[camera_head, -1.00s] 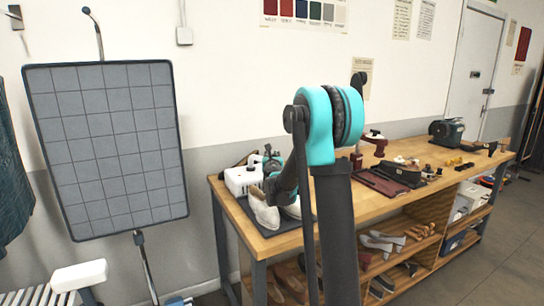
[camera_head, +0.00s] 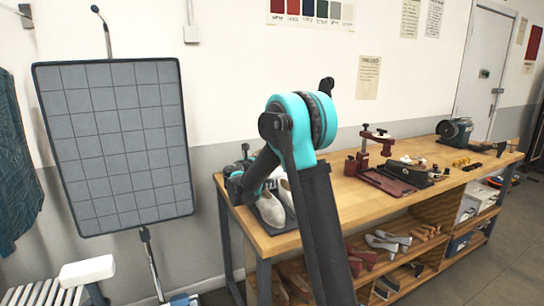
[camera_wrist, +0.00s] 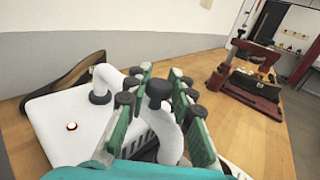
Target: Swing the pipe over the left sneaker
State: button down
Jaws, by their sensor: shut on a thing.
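A white pipe (camera_wrist: 110,80) with black collars arches up from a white machine (camera_wrist: 62,125) with a small red light, at the left of the wrist view. My gripper (camera_wrist: 160,92) is shut on the pipe near its black-capped top, with green-padded fingers on both sides. The pipe's lower part runs down between the fingers. In the head view my gripper (camera_head: 240,176) is at the bench's left end, and my arm hides most of the machine. Two pale sneakers stand beside it: the left sneaker (camera_head: 270,209) and the right sneaker (camera_head: 287,192), partly covered by my arm.
A dark brown item (camera_wrist: 78,74) lies behind the machine. A red clamp stand (camera_head: 371,148) and dark red tray (camera_head: 388,186) stand farther right on the wooden bench (camera_head: 334,204). A gridded panel (camera_head: 115,145) stands left.

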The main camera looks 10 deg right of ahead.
jog(key=shift+s+a+m+g+h, duration=0.15)
jog(key=shift+a+m+g+h, duration=1.25)
jog(key=shift+a+h, duration=0.3)
jog(key=c, duration=1.3)
grip_release()
jog(key=shift+o, duration=0.2)
jog(key=shift+s+a, duration=0.1)
jog(key=v, duration=1.1)
jog(key=shift+s+a, duration=0.25)
jog(key=shift+s, duration=0.05)
